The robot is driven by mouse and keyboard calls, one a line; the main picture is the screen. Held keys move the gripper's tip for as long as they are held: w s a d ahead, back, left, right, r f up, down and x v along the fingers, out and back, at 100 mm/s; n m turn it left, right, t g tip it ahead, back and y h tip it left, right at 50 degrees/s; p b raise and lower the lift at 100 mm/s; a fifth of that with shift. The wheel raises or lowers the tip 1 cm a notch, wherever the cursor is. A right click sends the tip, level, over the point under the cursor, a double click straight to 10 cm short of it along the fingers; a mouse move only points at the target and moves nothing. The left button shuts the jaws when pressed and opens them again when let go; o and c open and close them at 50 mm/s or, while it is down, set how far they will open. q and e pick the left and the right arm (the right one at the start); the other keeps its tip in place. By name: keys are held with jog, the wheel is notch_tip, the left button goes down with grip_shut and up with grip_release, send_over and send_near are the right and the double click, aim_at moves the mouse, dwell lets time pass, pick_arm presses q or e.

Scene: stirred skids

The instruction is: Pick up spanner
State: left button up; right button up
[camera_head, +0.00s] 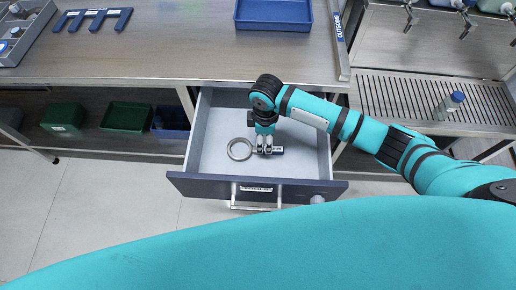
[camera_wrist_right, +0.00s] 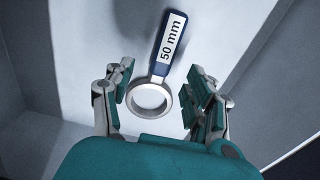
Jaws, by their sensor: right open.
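The spanner is a metal ring (camera_head: 230,152) with a dark blue handle, lying flat on the floor of the open drawer (camera_head: 212,118). In the right wrist view the spanner (camera_wrist_right: 168,45) shows a white label reading "50 mm" on its handle. My right gripper (camera_head: 263,150) points down into the drawer, over the spanner just right of the ring, and hides part of the handle. In the right wrist view its open fingers (camera_wrist_right: 160,92) stand on either side of the spanner, with gaps to the ring. My left gripper is not in view.
The drawer's walls and dark front (camera_head: 215,187) surround my right gripper. The grey worktop (camera_head: 180,50) lies behind, with a blue tray (camera_head: 274,27) and a dark blue rack (camera_head: 93,12). A bottle (camera_head: 447,106) stands on the grating at right.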

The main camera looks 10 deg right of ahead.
aim_at(264, 148)
jog(key=f, duration=0.4)
jog(key=shift+s, duration=0.2)
jog(key=shift+f, duration=0.5)
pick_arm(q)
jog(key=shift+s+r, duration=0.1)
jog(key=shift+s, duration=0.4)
pick_arm(e)
grip_shut()
